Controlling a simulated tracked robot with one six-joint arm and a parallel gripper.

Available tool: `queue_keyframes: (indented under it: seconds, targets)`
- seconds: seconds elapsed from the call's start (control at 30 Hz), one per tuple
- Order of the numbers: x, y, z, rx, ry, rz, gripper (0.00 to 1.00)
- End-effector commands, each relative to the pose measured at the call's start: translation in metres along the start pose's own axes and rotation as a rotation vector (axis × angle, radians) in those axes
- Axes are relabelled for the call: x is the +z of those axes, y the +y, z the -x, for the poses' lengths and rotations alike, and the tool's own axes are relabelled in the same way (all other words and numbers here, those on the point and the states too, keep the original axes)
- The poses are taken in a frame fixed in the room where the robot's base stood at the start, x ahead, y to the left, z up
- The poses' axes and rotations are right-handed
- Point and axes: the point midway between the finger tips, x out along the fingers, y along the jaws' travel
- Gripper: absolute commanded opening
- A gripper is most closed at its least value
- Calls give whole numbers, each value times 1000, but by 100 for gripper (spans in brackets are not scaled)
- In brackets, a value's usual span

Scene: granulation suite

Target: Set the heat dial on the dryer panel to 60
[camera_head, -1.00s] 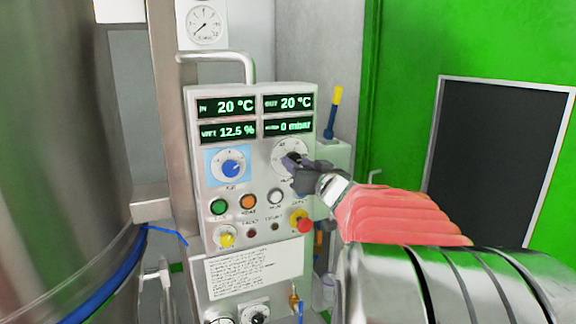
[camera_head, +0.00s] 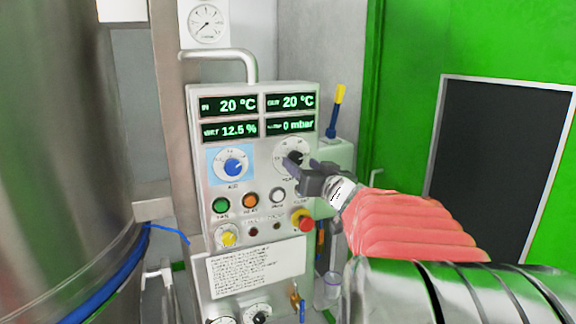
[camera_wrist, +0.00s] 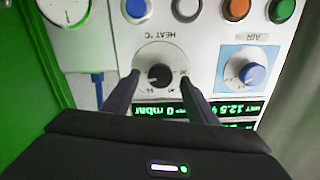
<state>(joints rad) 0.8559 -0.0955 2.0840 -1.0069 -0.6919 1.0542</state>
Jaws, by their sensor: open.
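The heat dial (camera_head: 294,158) is a black knob on a round pale scale at the right of the dryer panel (camera_head: 212,182). In the wrist view the heat dial (camera_wrist: 160,75) appears upside down, under the label HEAT °C, with its whole knob visible. My gripper (camera_head: 300,168) is in front of the dial and partly covers it in the head view. In the wrist view my gripper (camera_wrist: 160,85) is open, with one finger on each side of the dial and a visible gap to the knob. Which number the dial points to is too small to read.
The blue AIR dial (camera_head: 233,167) is left of the heat dial. Below are the green button (camera_head: 221,205), orange button (camera_head: 250,201), white button (camera_head: 278,196), yellow knob (camera_head: 228,237) and red emergency button (camera_head: 305,224). Displays (camera_head: 289,102) are above. A steel vessel (camera_head: 70,150) stands left.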

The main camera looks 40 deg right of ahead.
Motion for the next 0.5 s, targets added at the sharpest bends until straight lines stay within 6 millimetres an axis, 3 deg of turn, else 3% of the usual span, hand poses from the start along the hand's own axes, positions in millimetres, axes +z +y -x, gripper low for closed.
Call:
queue_keyframes:
  seconds: [0.5]
  targets:
    - [0, 1, 77, 4, 0, 0, 53]
